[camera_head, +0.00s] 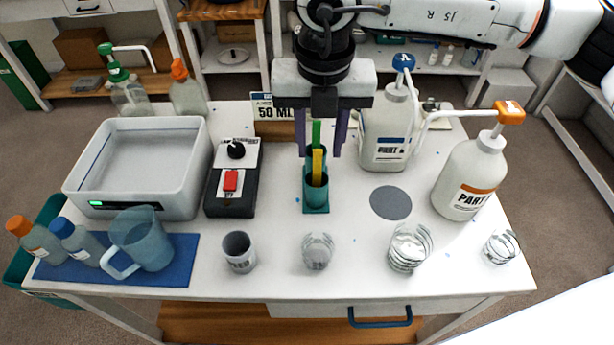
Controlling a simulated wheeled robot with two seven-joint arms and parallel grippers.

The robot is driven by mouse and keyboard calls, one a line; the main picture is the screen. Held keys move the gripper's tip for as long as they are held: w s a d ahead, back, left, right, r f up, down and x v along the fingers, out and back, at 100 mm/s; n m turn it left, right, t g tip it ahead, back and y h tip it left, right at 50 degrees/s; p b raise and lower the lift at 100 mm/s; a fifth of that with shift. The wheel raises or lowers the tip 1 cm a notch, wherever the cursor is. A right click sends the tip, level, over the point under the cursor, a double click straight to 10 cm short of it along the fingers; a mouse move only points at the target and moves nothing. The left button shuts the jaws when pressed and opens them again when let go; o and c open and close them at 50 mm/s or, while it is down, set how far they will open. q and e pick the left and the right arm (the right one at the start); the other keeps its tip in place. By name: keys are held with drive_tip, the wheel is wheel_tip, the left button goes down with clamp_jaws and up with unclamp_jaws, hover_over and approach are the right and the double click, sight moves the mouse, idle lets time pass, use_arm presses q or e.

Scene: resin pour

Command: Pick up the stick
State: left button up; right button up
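A teal holder (315,200) stands in the middle of the white table with a green stick (316,134) and a yellow stick (318,165) upright in it. My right gripper (320,150) points straight down over the holder. Its two purple fingers are apart, with the top of the green stick showing between them and a gap on either side. The fingertips hang around the level of the sticks' upper parts. The lower ends of the sticks are hidden in the holder. My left gripper is not in view.
Pump bottles (384,130) and (470,178) stand right of the holder. A black box with a red switch (230,181) and a grey tub (190,190) are left. Several cups (239,253) line the front. A blue mat (180,270) holds a jug (141,240). A grey disc (390,203) is bare.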

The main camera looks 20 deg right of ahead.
sight(318, 155)
drive_tip(key=shift+w+f, duration=0.1)
drive_tip(key=shift+f, duration=0.45)
drive_tip(key=shift+w+f, duration=0.15)
drive_tip(key=shift+f, duration=0.45)
drive_tip(key=f, duration=0.1)
drive_tip(key=f+p, duration=0.1)
drive_tip(key=f, duration=0.2)
drive_tip(key=shift+w+f, duration=0.1)
drive_tip(key=shift+w, duration=0.25)
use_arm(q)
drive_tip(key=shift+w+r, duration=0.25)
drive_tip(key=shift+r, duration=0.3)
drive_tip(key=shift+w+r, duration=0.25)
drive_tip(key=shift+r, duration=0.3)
use_arm(e)
drive_tip(key=shift+f, duration=0.15)
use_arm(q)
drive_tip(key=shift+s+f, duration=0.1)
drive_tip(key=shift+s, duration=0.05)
use_arm(e)
clamp_jaws()
